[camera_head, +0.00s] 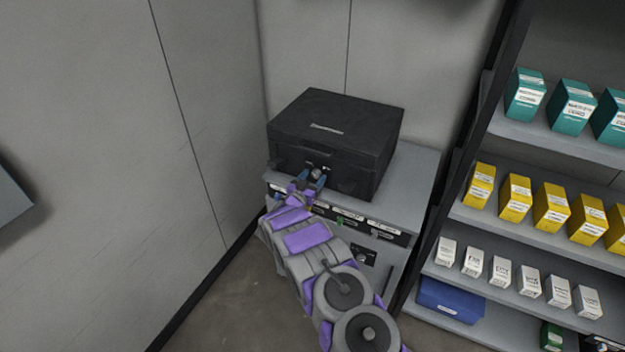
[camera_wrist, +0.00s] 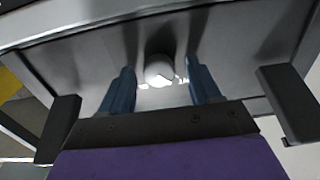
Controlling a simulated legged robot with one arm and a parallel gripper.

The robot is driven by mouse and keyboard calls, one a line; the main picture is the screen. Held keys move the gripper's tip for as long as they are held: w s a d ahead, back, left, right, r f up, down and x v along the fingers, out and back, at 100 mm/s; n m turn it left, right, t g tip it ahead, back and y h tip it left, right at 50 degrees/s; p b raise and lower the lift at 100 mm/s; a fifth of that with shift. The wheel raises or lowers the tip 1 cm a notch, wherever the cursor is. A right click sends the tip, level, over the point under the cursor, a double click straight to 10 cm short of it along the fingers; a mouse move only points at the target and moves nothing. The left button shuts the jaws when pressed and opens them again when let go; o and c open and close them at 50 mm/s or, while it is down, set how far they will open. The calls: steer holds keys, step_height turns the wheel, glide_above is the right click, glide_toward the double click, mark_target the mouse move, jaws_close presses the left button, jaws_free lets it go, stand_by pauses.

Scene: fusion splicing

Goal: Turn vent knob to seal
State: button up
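The vent knob is a small round light-grey knob on the front face of a black box (camera_head: 335,125). In the head view the knob (camera_head: 316,173) shows just beyond my gripper (camera_head: 309,182). In the wrist view the knob (camera_wrist: 160,71) lies between the two blue fingers of my gripper (camera_wrist: 160,88). The fingers are open, one on each side of the knob, with a visible gap to it on both sides. The knob's far side and any seal marking are too small or hidden to read.
The black box stands on a grey cabinet (camera_head: 408,185) with a labelled front edge. A shelf rack (camera_head: 560,145) with teal, yellow and white boxes stands close on the right. A grey wall (camera_head: 100,150) is on the left.

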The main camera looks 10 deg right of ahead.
steer(key=c, duration=1)
